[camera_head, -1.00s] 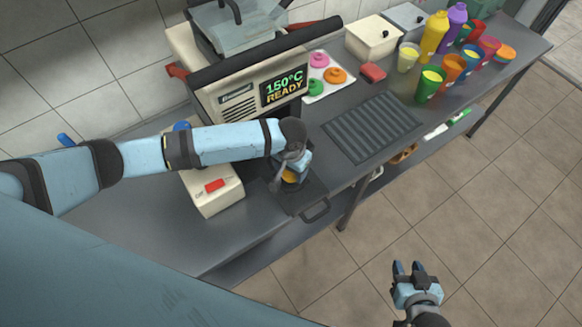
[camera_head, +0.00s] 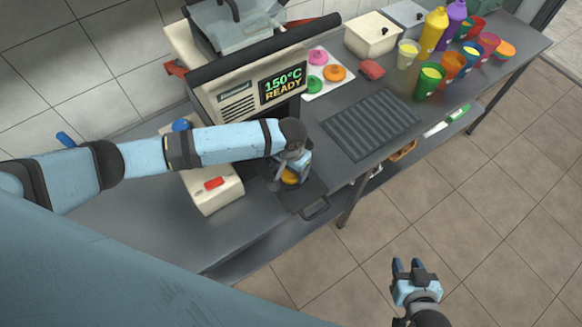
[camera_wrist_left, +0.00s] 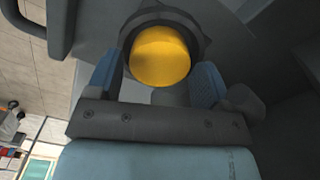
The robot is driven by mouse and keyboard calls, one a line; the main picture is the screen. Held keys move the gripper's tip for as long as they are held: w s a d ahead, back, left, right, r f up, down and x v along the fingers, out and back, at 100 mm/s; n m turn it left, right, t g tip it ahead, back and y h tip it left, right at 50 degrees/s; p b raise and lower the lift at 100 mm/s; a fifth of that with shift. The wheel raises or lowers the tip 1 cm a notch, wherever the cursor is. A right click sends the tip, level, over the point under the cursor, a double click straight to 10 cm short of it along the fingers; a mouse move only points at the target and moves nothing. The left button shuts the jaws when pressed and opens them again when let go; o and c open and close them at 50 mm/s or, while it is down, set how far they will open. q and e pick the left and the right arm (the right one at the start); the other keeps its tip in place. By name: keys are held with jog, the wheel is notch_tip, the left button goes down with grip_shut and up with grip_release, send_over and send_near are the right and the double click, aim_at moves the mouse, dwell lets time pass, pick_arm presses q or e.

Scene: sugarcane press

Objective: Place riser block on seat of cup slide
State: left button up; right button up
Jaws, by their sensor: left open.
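The riser block appears to be the yellow round block (camera_head: 290,177), also seen in the left wrist view (camera_wrist_left: 160,57). It sits in a dark round ring, apparently the seat (camera_wrist_left: 196,30) of the cup slide. The dark slide plate with a loop handle (camera_head: 316,209) lies at the counter's front edge. My left gripper (camera_head: 286,174) is just above the block; in the left wrist view its blue fingers (camera_wrist_left: 157,84) are apart, one on each side of the block's near end. Contact is not visible. My right gripper (camera_head: 408,266) hangs empty over the floor, fingers apart.
A cream box with a red switch (camera_head: 213,184) is left of the slide. A ribbed dark mat (camera_head: 370,123) lies to the right. Cups and bottles (camera_head: 433,35) crowd the far right.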

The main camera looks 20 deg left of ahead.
pick_arm(q)
notch_tip(320, 180, up, 13)
jog(key=b, duration=0.1)
jog(key=s+d+f+t+h, duration=0.1)
jog(key=s+d+f+h, duration=0.1)
jog(key=s+d+f+t+h, duration=0.2)
jog(key=f, duration=0.1)
jog(key=s+d+f+t+h, duration=0.2)
jog(key=f, duration=0.1)
jog(key=shift+d, duration=0.25)
jog(key=s+a+f+t+y, duration=0.1)
jog(key=s+a+t, duration=0.1)
jog(key=s+a, duration=0.1)
jog(key=s+a+f+t+y, duration=0.1)
jog(key=s+a+f+t, duration=0.1)
jog(key=s+a, duration=0.2)
jog(key=s+a+f+t, duration=0.2)
jog(key=s+a, duration=0.2)
jog(key=a, duration=0.1)
jog(key=shift+s+y, duration=0.2)
jog(key=shift+y, duration=0.2)
